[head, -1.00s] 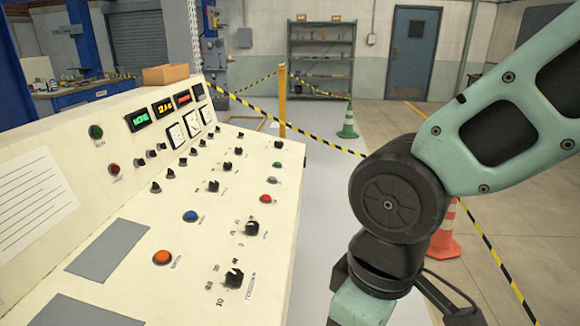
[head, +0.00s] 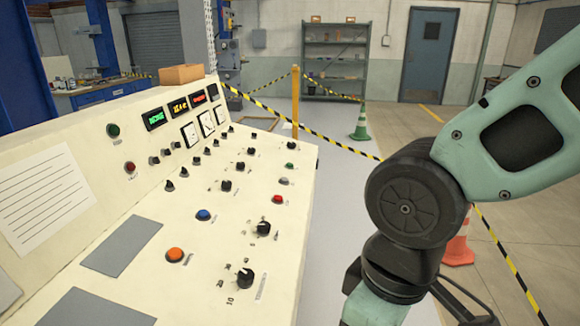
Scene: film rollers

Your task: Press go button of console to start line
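The cream console (head: 190,290) fills the left and middle of the head view. Its sloped panel carries a green button (head: 290,165) at the far right edge, a grey-white one (head: 283,181), a red one (head: 277,199), a blue one (head: 203,215) and a large orange one (head: 174,255) nearer me. The labels beside them are too small to read, so I cannot tell which is marked go. My arm comes in from the right and bends down beside the console's right edge. My gripper does not show clearly; the arm runs out at the bottom edge.
Several black knobs (head: 245,278) stand up from the panel. The upright face has lit displays (head: 155,118) and a green lamp (head: 113,130). A yellow post (head: 295,100), striped tape, a green cone (head: 361,122) and an orange cone (head: 459,245) stand beyond.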

